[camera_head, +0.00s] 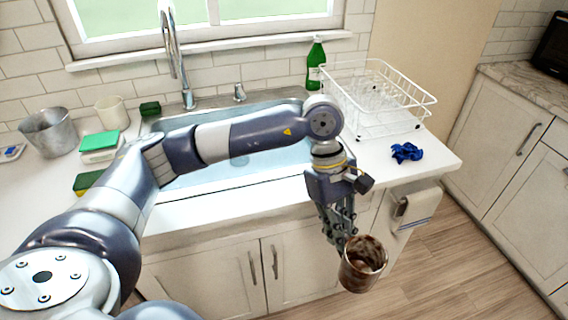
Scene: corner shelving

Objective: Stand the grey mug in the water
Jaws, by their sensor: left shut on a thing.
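My left gripper (342,228) is shut on the grey mug (362,276), which looks greyish with brown stains over it. The gripper holds it by its rim side, in the air in front of the counter's front edge, over the floor. The mug's open top faces up and slightly toward the camera. The sink (282,104) is behind, with pale blue water (270,158) in its basin. My left arm crosses over the sink and hides part of the water. My right gripper is not in view.
A metal bucket (48,132), cream cup (112,112) and sponges stand left. The tap (176,55) rises at the back.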

